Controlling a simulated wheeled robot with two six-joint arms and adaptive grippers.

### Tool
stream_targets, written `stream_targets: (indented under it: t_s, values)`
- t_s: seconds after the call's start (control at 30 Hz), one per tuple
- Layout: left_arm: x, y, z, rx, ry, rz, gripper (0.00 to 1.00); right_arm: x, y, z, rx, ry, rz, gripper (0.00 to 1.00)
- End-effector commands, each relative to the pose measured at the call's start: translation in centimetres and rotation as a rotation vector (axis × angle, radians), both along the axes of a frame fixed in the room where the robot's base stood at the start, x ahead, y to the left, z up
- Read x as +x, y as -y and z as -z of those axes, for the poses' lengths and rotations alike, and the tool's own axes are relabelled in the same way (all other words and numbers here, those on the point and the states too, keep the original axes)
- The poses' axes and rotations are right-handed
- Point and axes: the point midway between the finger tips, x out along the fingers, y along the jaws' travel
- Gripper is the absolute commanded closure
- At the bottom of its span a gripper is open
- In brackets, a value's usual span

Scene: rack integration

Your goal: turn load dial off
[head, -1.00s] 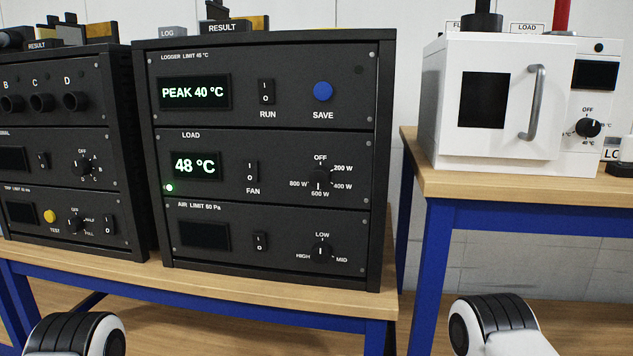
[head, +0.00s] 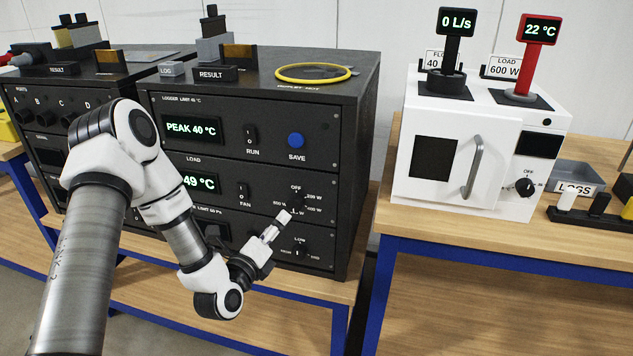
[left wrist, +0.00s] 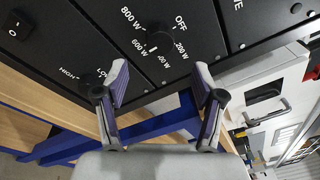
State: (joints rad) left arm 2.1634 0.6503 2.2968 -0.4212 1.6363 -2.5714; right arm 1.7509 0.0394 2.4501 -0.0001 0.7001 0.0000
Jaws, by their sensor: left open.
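The load dial (head: 299,202) is a black round knob on the LOAD panel of the dark middle rack, partly hidden by my left gripper in the head view. In the left wrist view the dial (left wrist: 158,40) shows clearly, with OFF, 200, 400, 600 and 800 W around it. Its white mark is on the side of the 600 W and 400 W labels, away from OFF. My left gripper (head: 287,216) is in front of the panel, just below and left of the dial. Its two fingers are spread and empty in the left wrist view (left wrist: 162,82), apart from the dial.
The LOAD display (head: 199,183) reads 49 °C. A yellow ring (head: 313,73) lies on the rack top. A white oven (head: 478,150) stands on the right bench.

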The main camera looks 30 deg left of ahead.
Motion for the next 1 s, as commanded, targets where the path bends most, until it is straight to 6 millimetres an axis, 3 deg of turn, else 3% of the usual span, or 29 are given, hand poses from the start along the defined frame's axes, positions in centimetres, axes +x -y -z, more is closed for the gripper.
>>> stream_targets:
  t_s: [0.17,0.5,0.77,0.87,0.93,0.97,1.0]
  values:
    - [1.7,0.0,-0.1,0.005,0.005,0.004,0.31,-0.1,0.0,0.2,0.0,-0.001,0.0,0.31]
    - [7.4,-0.7,-0.1,0.002,0.002,0.004,0.31,0.0,0.0,0.3,0.0,-0.001,0.001,0.31]
    - [7.8,-0.7,-0.1,0.0,0.001,0.003,0.31,0.0,0.0,0.2,0.0,-0.001,0.001,0.31]
    - [7.8,-0.7,-0.1,0.0,0.001,0.003,0.6,0.0,0.0,0.2,0.0,-0.001,0.001,0.31]
    - [7.8,-0.7,-0.1,0.0,0.001,0.003,0.84,0.0,0.0,0.2,0.0,-0.001,0.001,0.31]
    - [7.8,-0.7,-0.1,0.0,0.001,0.003,0.92,0.0,0.0,0.2,0.0,-0.001,0.001,0.31]
    - [7.8,-0.7,-0.1,0.0,0.001,0.003,0.92,0.0,0.0,0.2,0.0,-0.001,0.001,0.31]
